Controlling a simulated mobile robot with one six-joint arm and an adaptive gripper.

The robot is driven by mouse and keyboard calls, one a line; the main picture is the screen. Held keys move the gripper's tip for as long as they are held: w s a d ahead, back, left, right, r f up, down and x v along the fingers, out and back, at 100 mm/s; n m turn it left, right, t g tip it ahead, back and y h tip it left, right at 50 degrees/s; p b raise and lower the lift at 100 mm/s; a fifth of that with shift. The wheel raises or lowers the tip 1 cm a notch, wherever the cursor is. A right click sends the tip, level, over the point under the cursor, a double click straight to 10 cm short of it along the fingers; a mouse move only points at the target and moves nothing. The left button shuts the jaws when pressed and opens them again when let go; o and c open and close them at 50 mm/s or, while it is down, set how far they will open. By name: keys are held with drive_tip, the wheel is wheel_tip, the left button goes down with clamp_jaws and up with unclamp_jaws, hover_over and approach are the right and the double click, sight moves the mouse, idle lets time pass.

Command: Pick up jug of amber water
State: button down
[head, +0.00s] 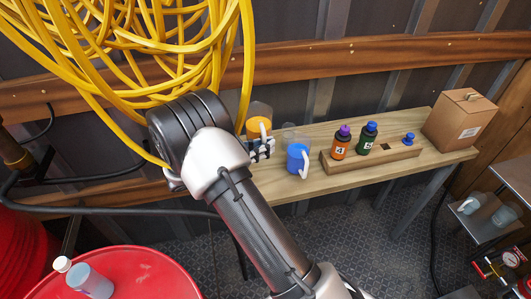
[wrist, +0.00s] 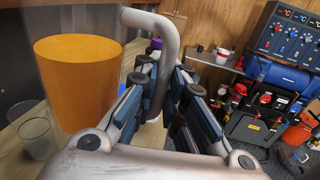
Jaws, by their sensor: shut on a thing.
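The jug of amber water (head: 258,124) is at the left part of the wooden bench in the head view, partly hidden behind my gripper. In the wrist view its clear body with orange liquid (wrist: 78,82) fills the left side, and its pale curved handle (wrist: 165,32) stands between my fingers. My gripper (wrist: 162,88) is shut on that handle; in the head view its fingers (head: 262,150) are at the jug's front. The jug looks upright. I cannot tell whether its base touches the bench.
A jug of blue liquid (head: 298,157) stands close on the right. Farther right are a wooden rack (head: 372,161) with bottles 4 and 5 and a cardboard box (head: 462,120). A yellow hose coil (head: 150,45) hangs at left. A red drum (head: 125,270) stands in front.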

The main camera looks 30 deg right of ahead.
sight(263, 134)
drive_tip(key=shift+r+p, duration=0.5)
drive_tip(key=shift+r, duration=2.05)
drive_tip(key=shift+a, duration=0.1)
